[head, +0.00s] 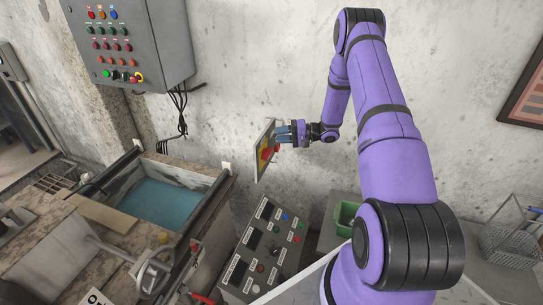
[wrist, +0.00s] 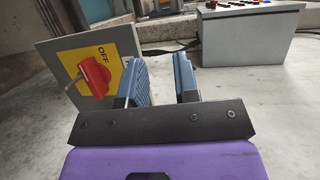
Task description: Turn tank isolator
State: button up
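The tank isolator is a red rotary handle (wrist: 95,75) on a yellow plate (wrist: 126,62) marked OFF, fixed to a grey panel (wrist: 88,47). The handle sits tilted on the plate in the wrist view. In the head view the panel (head: 262,166) stands near the wall, with the red handle (head: 267,154) facing right. My gripper (head: 281,136) is close to the handle's right side there. In the wrist view my gripper (wrist: 162,80) has its two blue fingers apart with nothing between them. The handle is left of the left finger, outside the gap; contact is not clear.
A sloped control console (head: 258,250) with buttons stands below the panel. A tank of blue-green water (head: 162,203) is to the left. A button cabinet (head: 128,45) hangs on the wall at upper left. A green bin (head: 345,218) stands under my arm. The wall beside my gripper is bare.

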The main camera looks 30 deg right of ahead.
aim_at(267, 154)
jog(key=s+d+f+m+t+h, duration=0.1)
jog(key=d+f+m+t, duration=0.15)
jog(key=f, duration=0.45)
jog(key=s+d+f+m+t+h, duration=0.1)
jog(key=d+f+t+h, duration=0.2)
jog(key=f, duration=0.4)
jog(key=shift+g+y, duration=0.25)
jog(key=shift+y, duration=0.35)
jog(key=x, duration=1)
jog(key=shift+w, duration=0.25)
grip_shut()
